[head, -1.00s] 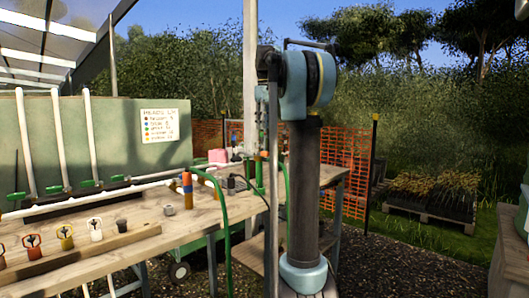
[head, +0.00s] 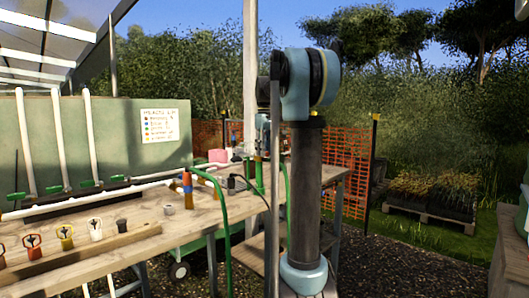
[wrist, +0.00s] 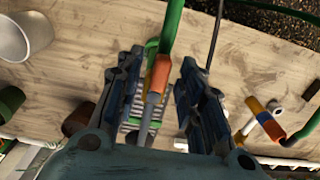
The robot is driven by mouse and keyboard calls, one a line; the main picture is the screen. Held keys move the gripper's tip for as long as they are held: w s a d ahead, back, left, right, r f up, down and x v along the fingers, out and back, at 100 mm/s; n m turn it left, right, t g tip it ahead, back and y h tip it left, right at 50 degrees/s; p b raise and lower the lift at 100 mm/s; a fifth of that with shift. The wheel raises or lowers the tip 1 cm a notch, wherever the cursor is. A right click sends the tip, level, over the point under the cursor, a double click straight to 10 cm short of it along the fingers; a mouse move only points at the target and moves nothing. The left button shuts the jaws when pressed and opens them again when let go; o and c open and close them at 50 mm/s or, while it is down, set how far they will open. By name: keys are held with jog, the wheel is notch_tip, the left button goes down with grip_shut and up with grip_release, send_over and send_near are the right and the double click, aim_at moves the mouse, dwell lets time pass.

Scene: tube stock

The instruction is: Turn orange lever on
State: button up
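In the wrist view, an orange piece (wrist: 159,74) joins a green hose or tube above it and a grey stem below it. I take it for the orange lever, but cannot be sure. My gripper (wrist: 157,88) is open, with one dark finger on each side of the orange piece and visible gaps to it. A striped green and white part lies behind it, partly hidden. In the head view, my gripper is hidden behind my own arm.
Orange mesh fencing (head: 345,165) stands behind.

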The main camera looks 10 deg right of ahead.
grip_shut()
jog(key=shift+d+n, duration=0.1)
jog(key=shift+n, duration=0.2)
jog(key=w+n, duration=0.1)
jog(key=n, duration=0.4)
jog(key=w+n, duration=0.2)
jog(key=n, duration=0.4)
jog(key=w+n, duration=0.2)
jog(key=n, duration=0.4)
jog(key=shift+d, duration=0.35)
jog(key=shift+n, duration=0.3)
